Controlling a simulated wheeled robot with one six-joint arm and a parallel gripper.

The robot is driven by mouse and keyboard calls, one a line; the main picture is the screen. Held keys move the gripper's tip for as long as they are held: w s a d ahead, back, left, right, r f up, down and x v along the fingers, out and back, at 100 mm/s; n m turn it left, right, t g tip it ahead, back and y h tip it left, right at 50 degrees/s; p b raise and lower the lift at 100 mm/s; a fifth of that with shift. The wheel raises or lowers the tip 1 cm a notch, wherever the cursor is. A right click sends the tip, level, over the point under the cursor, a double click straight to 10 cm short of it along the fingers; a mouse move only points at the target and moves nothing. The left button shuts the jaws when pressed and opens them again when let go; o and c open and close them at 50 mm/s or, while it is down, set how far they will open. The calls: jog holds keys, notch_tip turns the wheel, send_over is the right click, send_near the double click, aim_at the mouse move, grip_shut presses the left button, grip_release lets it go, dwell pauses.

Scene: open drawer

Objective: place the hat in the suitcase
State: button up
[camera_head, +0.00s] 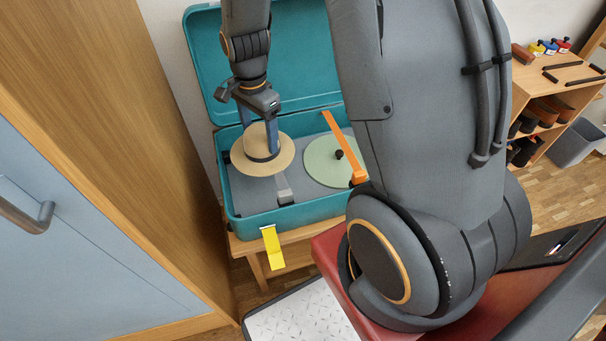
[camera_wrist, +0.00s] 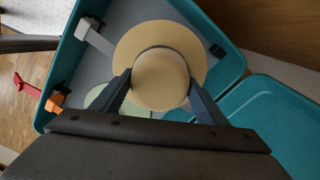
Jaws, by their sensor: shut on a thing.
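The hat (camera_head: 251,163) is tan with a round crown, a wide brim and a dark band. My gripper (camera_head: 258,150) points down over it with its fingers shut on the crown. In the wrist view the hat (camera_wrist: 160,79) sits between the two fingertips (camera_wrist: 158,88). The teal suitcase (camera_head: 285,217) is open, with its lid leaning back against the wall. The hat is inside the outline of the suitcase, at its left part. I cannot tell whether the brim touches the grey floor of the suitcase.
A yellow tag (camera_head: 272,248) hangs at the front. A wooden cabinet (camera_head: 90,150) stands close on the left. A shoe shelf (camera_head: 555,100) is at the right.

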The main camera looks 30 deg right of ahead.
jog(key=shift+w+f+m+b, duration=0.15)
jog(key=shift+f+m+b, duration=0.65)
jog(key=shift+f+b, duration=0.3)
send_over(266, 178)
notch_tip(266, 178, down, 10)
jog(key=shift+r+b, duration=0.15)
jog(key=shift+b, duration=0.3)
jog(key=o, duration=1.1)
